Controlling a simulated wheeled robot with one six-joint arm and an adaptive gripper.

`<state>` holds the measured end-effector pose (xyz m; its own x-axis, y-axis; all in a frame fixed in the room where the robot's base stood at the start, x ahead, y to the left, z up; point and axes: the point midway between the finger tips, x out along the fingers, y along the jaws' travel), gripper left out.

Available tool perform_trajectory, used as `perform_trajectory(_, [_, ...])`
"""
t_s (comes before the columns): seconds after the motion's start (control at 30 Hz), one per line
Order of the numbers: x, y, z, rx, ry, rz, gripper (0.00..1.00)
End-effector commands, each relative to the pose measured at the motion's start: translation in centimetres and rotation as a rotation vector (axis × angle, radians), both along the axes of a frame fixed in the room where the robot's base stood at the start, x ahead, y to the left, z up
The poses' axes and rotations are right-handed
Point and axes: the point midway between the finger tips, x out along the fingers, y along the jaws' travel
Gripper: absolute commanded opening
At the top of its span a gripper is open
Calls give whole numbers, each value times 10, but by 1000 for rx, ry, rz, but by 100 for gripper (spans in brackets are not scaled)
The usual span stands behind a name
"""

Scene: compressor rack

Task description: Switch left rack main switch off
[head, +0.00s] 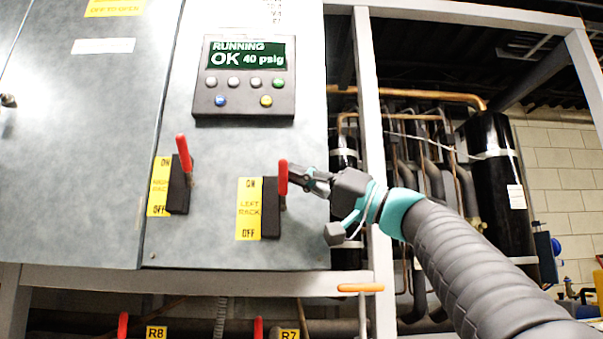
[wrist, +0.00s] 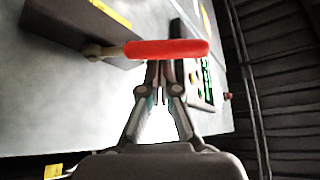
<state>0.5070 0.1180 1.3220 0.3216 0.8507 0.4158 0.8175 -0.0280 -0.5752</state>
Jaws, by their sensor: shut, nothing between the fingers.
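The left rack main switch has a black body (head: 271,208) beside a yellow LEFT RACK label (head: 248,208) with ON at the top and OFF at the bottom. Its red handle (head: 283,177) points up, at the ON end. My gripper (head: 294,172) is shut and empty, just right of the handle. In the wrist view the red handle (wrist: 165,49) lies across the front of my fingertips (wrist: 164,68), very close to them. I cannot tell whether they touch. The black switch body (wrist: 75,32) also shows there at the upper left.
The right-hand rack switch's red handle (head: 184,153) points up, left of the task's switch. A display panel (head: 245,78) above reads RUNNING, OK, 40 psig. A white frame post (head: 369,130) stands close behind my wrist. Orange-handled and red-handled valves (head: 360,287) sit below the cabinet.

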Motion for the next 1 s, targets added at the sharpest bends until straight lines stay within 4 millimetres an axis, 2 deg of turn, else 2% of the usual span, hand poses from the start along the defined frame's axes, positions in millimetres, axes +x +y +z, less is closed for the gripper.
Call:
perform_trajectory(0.53, [-2,1,-5,0,-5,2,0])
perform_trajectory(1.0, [-8,10,-9,-3,-86,20,0])
